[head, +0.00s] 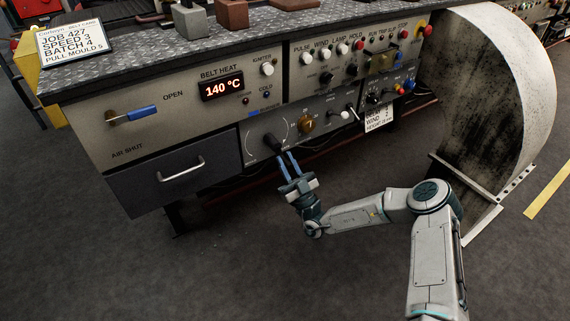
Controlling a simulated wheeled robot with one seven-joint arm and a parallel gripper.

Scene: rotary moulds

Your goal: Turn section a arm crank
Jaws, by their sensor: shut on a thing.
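A black crank (271,142) sits on a round dial marking on the lower grey panel, left of a brass knob. Its black arm points down and to the right. I take it for the section a arm crank; its label is too small to read. My gripper (285,157) has blue fingers and reaches up to the crank's lower right end from the front. The fingers are shut on the crank's end, which they partly hide.
The brass knob (306,123) and a white-tipped lever (346,114) are close by on the right. A grey drawer (182,174) with a bar handle is at the left. A curved metal guard (500,75) stands at the right. The floor in front is clear.

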